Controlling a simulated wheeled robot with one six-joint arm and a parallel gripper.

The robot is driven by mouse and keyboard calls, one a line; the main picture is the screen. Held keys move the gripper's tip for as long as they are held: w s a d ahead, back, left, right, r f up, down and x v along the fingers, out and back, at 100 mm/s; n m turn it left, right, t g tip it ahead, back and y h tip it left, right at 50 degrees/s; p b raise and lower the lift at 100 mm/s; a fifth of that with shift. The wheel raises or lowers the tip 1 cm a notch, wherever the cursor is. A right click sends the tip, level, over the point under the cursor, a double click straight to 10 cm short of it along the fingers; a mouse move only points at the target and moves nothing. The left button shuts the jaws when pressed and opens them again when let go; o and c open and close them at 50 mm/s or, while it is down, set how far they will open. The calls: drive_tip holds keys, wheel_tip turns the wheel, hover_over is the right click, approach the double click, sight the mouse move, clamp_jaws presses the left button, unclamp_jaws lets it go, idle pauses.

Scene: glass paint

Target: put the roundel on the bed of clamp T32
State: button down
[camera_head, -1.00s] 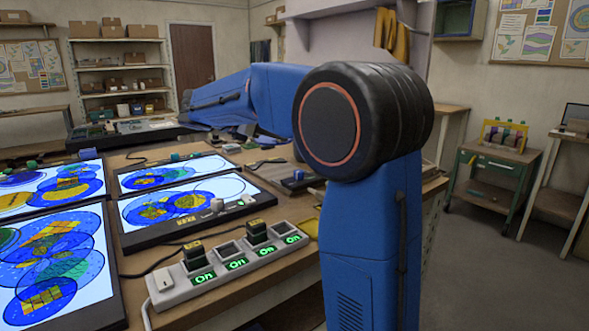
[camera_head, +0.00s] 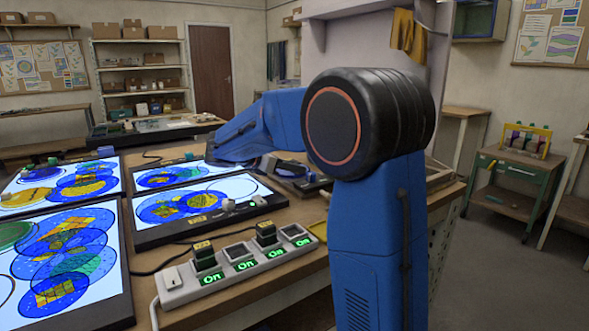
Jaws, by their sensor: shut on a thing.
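My arm's blue links and black joint fill the middle of the view. Its forearm reaches left and back over the far light panels, and my gripper cannot be made out at its end. Several round coloured glass pieces lie overlapped on the lit panels, such as a blue one with yellow squares (camera_head: 54,293) at the near left. I cannot tell which is the roundel. A dark fixture (camera_head: 300,178) stands on the bench just left of my black joint, partly covered by it. It may be a clamp, but no label T32 is readable.
A white power strip (camera_head: 222,272) with green "On" signs and black plugs lies along the bench's front. Black-framed light panels (camera_head: 118,262) cover the left of the bench. A green cabinet (camera_head: 508,180) stands at right, with open floor before it.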

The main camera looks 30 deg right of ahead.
drive_tip(key=shift+f, duration=0.15)
drive_tip(key=c, duration=1.7)
unclamp_jaws()
drive_tip(key=shift+o, duration=0.2)
drive_tip(key=v, duration=1.2)
